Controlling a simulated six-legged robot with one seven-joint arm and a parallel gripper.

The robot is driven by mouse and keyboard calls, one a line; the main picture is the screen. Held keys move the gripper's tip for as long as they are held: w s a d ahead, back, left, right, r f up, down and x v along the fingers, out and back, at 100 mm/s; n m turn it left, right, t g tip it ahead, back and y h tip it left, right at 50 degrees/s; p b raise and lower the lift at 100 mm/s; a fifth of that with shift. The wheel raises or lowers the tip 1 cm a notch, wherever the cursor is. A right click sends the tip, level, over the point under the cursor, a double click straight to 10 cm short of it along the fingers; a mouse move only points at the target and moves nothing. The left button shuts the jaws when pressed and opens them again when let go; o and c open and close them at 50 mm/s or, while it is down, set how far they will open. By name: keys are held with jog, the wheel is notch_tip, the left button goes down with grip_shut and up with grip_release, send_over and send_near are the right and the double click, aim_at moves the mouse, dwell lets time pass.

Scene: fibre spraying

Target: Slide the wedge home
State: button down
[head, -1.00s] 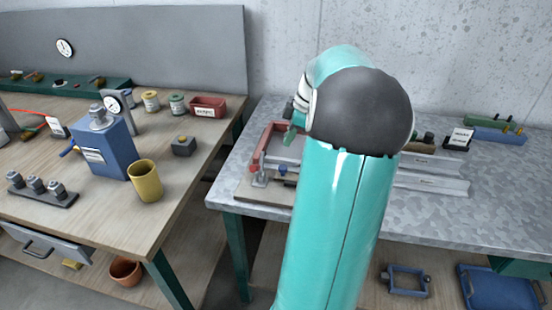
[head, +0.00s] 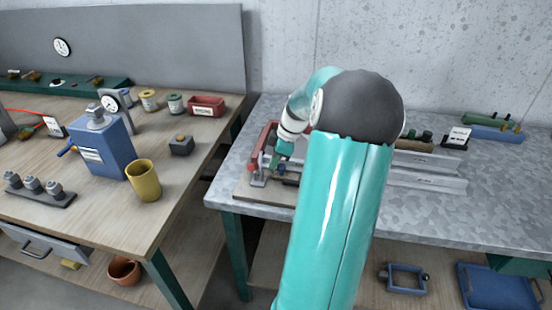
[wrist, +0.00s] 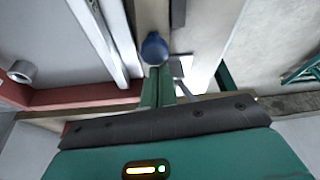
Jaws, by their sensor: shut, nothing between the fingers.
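My gripper (wrist: 158,74) is shut and empty, its two green fingers together in the wrist view. A round blue knob (wrist: 154,48) sits right at the fingertips; I cannot tell whether they touch it. The knob is on or over a pale strip (wrist: 152,14) running away between metal rails. In the head view my gripper (head: 283,148) points down beside a red frame (head: 262,142) at the left end of the metal-topped bench. I cannot pick out the wedge for certain; my arm hides much of that spot.
Long metal rails (head: 430,181) extend right along the bench (head: 490,210). A red bar (wrist: 80,97) crosses at left in the wrist view. Green and blue parts (head: 497,134) lie at the back right. A wooden table (head: 110,215) with a yellow cup (head: 143,181) stands left.

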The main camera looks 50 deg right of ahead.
aim_at(293, 176)
jog(key=shift+s+d, duration=0.35)
jog(key=shift+s, duration=0.5)
jog(key=shift+s+d, duration=0.4)
jog(key=shift+s, duration=0.5)
jog(key=shift+s+d, duration=0.35)
jog(key=shift+s, duration=0.5)
jog(key=shift+r, duration=0.15)
